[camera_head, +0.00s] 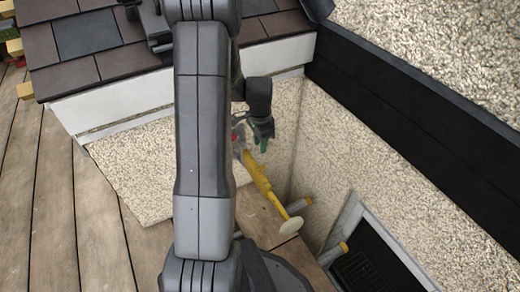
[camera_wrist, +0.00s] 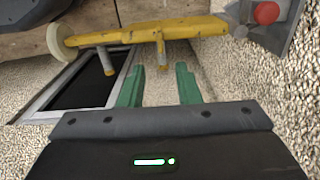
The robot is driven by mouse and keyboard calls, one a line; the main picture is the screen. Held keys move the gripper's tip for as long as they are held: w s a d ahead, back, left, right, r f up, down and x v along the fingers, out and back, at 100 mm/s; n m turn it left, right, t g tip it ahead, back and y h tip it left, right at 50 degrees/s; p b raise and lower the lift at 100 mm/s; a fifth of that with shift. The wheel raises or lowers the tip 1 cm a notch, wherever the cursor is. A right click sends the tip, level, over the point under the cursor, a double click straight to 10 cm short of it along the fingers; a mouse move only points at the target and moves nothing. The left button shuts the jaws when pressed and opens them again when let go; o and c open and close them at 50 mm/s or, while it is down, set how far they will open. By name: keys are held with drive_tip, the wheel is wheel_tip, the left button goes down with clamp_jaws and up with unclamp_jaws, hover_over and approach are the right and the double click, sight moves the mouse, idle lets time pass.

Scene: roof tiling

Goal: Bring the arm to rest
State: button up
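My gripper (camera_wrist: 160,72) has two green fingers, which stand clearly apart with nothing between them in the wrist view. In the head view my gripper (camera_head: 262,140) hangs to the right of my forearm, near the pebbled wall corner. My arm runs upright through the middle of the head view and hides part of the roof and wall behind it. A yellow bar with a pale round disc (camera_head: 262,185) is below the gripper. In the wrist view this yellow bar (camera_wrist: 150,33) lies across beyond the fingertips; I cannot tell whether they touch it.
Dark roof tiles (camera_head: 88,35) lie above a white fascia (camera_head: 110,103) at upper left. A dark beam (camera_head: 400,100) crosses the pebbled wall at right. A framed dark window (camera_head: 365,255) is at lower right. Wooden planks (camera_head: 60,200) at left are clear.

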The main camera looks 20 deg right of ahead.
drive_tip(key=shift+r, duration=0.95)
drive_tip(key=shift+f, duration=0.1)
wheel_tip(320, 180, down, 14)
drive_tip(key=b, duration=0.4)
drive_tip(key=shift+b, duration=0.4)
drive_tip(key=shift+r, duration=0.2)
